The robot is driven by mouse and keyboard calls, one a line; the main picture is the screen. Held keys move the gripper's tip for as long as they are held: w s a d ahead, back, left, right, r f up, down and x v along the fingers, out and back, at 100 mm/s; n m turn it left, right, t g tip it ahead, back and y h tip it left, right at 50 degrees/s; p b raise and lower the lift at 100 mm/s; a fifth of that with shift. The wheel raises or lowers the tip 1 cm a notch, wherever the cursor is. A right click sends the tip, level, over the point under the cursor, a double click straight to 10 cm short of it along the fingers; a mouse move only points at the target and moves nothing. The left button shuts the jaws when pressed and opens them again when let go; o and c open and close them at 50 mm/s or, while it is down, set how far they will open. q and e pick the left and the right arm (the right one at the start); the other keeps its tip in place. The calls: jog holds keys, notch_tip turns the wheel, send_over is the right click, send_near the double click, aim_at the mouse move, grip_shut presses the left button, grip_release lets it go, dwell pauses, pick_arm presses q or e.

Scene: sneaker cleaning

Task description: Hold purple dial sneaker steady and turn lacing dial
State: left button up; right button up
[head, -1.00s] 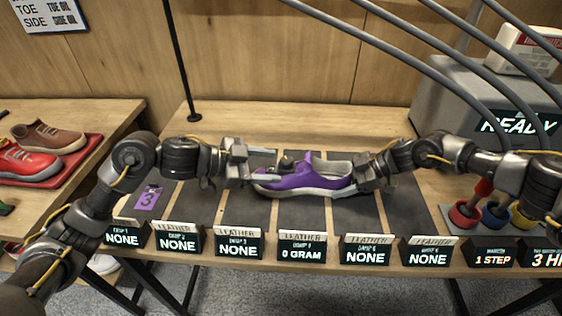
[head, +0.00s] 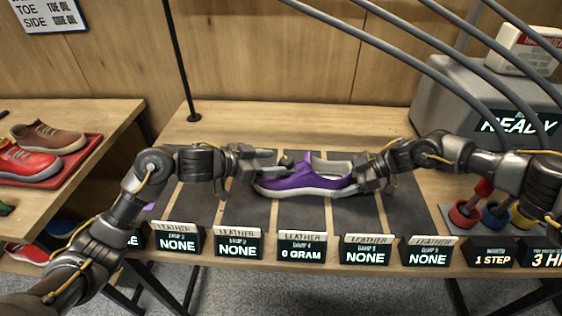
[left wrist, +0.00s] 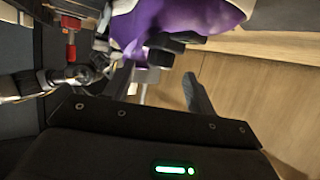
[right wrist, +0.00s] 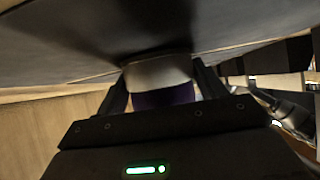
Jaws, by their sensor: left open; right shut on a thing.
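The purple sneaker (head: 312,181) with a pale sole rests on the dark mat, its toe to the left. Its dark lacing dial (head: 287,160) sticks up from the front of the upper, and it also shows in the left wrist view (left wrist: 165,43). My right gripper (head: 364,180) is shut on the sneaker's heel; the right wrist view shows the heel (right wrist: 160,75) between its fingers. My left gripper (head: 272,165) is open above the toe, close beside the dial. I cannot tell whether its fingers touch the dial.
A row of small label signs (head: 301,246) lines the table's front edge. A grey machine (head: 490,105) stands at the back right, with coloured cups (head: 495,213) in front of it. Other shoes (head: 48,138) sit on a side table at left. The wooden table behind the sneaker is clear.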

aim_at(281, 160)
pick_arm(q)
jog(key=shift+x, duration=1.8)
jog(key=c, duration=1)
jog(key=shift+w+a+m+g+h, duration=0.1)
jog(key=shift+w+m+g+h, duration=0.15)
jog(key=shift+m+g, duration=0.55)
jog(key=m+g+h, duration=0.1)
jog(key=m+g, duration=0.2)
jog(key=shift+f+g, duration=0.1)
jog(key=shift+g, duration=0.2)
jog(key=o, duration=1)
